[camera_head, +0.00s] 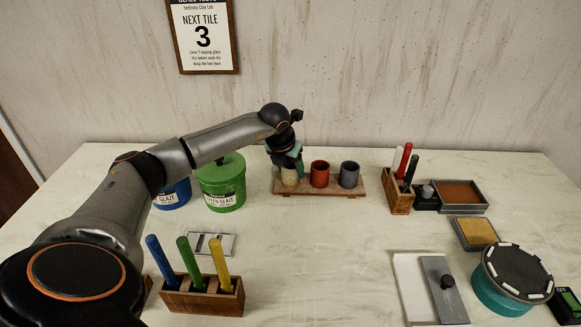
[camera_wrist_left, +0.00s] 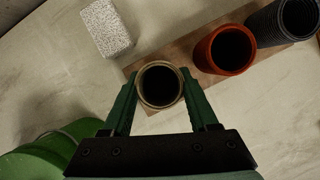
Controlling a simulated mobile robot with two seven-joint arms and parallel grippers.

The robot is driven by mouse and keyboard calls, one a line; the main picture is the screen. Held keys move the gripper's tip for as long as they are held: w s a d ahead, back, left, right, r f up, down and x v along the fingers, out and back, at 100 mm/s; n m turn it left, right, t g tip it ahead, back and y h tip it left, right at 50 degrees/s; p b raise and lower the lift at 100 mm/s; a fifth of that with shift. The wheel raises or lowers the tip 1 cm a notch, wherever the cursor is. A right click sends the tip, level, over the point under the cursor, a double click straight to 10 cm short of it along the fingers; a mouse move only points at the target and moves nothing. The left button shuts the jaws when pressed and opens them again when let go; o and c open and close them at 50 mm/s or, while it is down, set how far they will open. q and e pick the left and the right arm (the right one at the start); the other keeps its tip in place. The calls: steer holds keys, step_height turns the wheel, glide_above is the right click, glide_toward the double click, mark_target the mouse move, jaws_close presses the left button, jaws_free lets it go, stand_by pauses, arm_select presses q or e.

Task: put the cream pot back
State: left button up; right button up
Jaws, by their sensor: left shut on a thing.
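The cream pot (camera_head: 289,177) is at the left end of a wooden board (camera_head: 327,191) at the back of the table. In the left wrist view the cream pot (camera_wrist_left: 160,86) shows from above as a tan ring with a dark inside. My left gripper (camera_head: 287,163) is shut on it, with green fingers (camera_wrist_left: 158,92) on both sides. The pot looks upright. Whether it touches the board is hard to tell. A red pot (camera_head: 320,174) and a grey-blue pot (camera_head: 349,175) stand to its right on the board. My right gripper is not in view.
Green (camera_head: 221,184) and blue (camera_head: 173,195) glaze buckets stand left of the board. A wooden holder with coloured sticks (camera_head: 203,298) is in front. A pen block (camera_head: 398,200), trays and a teal turntable (camera_head: 513,279) are right. The table's middle is clear.

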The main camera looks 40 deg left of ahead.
arm_select(q)
steer(key=shift+f, duration=0.1)
steer(key=o, duration=1.4)
steer(key=b+v, duration=0.1)
steer(key=v, duration=1.1)
